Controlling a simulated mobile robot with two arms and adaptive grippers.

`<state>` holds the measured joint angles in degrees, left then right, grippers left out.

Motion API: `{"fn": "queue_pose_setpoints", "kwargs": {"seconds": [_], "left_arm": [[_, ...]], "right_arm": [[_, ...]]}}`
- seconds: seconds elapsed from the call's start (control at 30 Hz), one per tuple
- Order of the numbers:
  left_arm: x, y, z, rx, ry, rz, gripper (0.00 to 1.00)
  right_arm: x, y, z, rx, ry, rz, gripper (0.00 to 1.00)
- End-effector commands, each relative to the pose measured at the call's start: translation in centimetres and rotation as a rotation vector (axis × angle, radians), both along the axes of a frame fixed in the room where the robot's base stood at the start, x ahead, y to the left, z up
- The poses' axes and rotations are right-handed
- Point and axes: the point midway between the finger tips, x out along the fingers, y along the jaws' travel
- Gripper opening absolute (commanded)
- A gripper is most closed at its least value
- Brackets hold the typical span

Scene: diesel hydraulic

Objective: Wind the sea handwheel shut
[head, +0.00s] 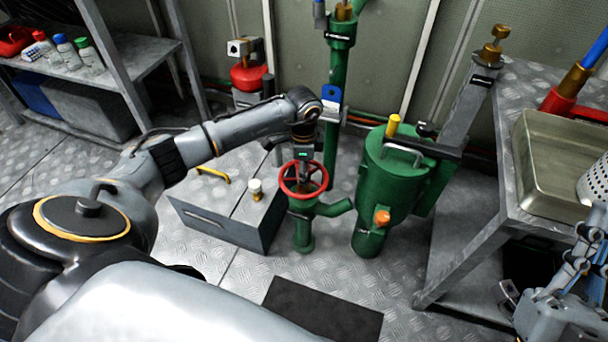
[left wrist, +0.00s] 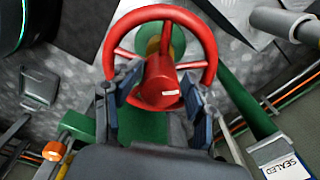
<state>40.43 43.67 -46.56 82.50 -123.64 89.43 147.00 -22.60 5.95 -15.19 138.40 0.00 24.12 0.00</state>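The red handwheel (head: 303,178) sits on top of a green valve (head: 303,228) standing on the floor. My left gripper (head: 303,158) points down onto the wheel's middle from above. In the left wrist view, the wheel (left wrist: 208,50) shows its rim and red hub (left wrist: 160,82). The left gripper's fingers (left wrist: 160,100) stand on either side of the hub, very close to it; whether they press on it cannot be told. My right gripper (head: 580,262) is partly in view at the lower right edge, away from the wheel, and its opening is unclear.
A grey box (head: 235,215) stands left of the valve, and a green strainer body (head: 395,185) stands close on its right. A blue-and-white tag (head: 331,95) hangs on the pipe behind. A metal bench with a tray (head: 550,165) is at right, shelves (head: 120,60) at left.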

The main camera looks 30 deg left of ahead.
Motion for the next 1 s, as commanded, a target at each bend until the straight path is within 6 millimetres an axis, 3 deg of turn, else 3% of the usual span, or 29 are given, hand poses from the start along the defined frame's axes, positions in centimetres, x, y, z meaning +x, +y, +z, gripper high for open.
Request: {"fn": "queue_pose_setpoints", "kwargs": {"seconds": [0.23, 0.53, 0.57, 0.7, 0.8, 1.0], "left_arm": [[-0.20, 0.03, -0.20, 0.003, 0.007, 0.338, 0.52], [-0.20, 0.08, -0.18, 0.004, 0.007, 0.401, 0.52], [-0.20, 0.08, -0.18, 0.004, 0.007, 0.401, 0.50], [-0.23, 0.09, -0.23, 0.004, 0.008, 0.400, 0.21], [-0.27, 0.10, -0.30, 0.005, 0.008, 0.399, 0.05], [-0.35, 0.14, -0.44, 0.007, 0.011, 0.365, 0.05]], "right_arm": [[0.00, 0.00, -0.01, 0.000, 0.000, 0.000, 0.00], [0.00, 0.00, -0.01, 0.000, 0.000, 0.000, 0.00], [0.00, 0.00, -0.01, 0.000, 0.000, 0.000, 0.00], [0.00, 0.00, -0.01, 0.000, 0.000, 0.000, 0.00], [0.00, 0.00, -0.03, 0.000, 0.000, 0.000, 0.00], [0.00, 0.00, -0.05, 0.000, 0.000, 0.000, 0.00]]}}
